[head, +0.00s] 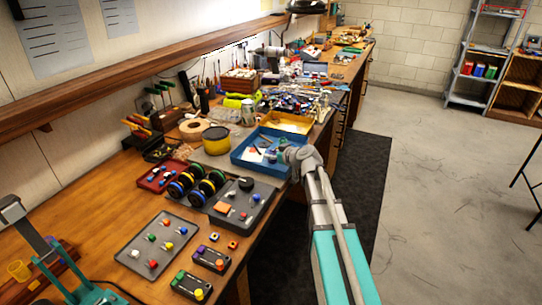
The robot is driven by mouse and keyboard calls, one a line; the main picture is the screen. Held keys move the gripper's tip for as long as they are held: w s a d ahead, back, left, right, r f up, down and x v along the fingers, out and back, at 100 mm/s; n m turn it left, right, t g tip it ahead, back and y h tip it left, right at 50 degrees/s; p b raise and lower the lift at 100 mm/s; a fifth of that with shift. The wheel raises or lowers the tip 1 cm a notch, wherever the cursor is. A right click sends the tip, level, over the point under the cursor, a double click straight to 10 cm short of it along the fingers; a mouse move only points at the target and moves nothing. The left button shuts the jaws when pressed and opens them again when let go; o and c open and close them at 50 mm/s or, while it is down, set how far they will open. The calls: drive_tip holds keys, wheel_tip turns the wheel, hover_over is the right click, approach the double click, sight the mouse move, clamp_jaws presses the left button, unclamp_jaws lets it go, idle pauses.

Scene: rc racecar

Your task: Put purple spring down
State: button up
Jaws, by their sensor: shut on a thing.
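My gripper (284,156) is at the end of my grey arm, over the right side of the blue tray (240,157) on the workbench. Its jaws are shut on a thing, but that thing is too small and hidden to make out. I cannot make out the purple spring clearly in this view. A dark block (210,259) with a purple end and an orange end lies near the bench's front edge. A similar block (191,285) with green and yellow ends lies beside it.
A grey tray (131,262) with several small coloured parts lies at the front. Behind it are a small red tray (151,184), several dark wheels (186,184) and another dark tray (265,193). Tools crowd the far bench.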

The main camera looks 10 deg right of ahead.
drive_tip(key=shift+f, duration=0.2)
drive_tip(key=o, duration=0.7)
drive_tip(key=shift+o, duration=0.2)
drive_tip(key=shift+r, duration=0.2)
drive_tip(key=shift+s+r, duration=0.15)
drive_tip(key=p+v, duration=0.4)
drive_tip(key=v, duration=0.7)
drive_tip(key=shift+s+d+p, duration=0.25)
drive_tip(key=shift+s+p, duration=0.05)
drive_tip(key=shift+p, duration=0.1)
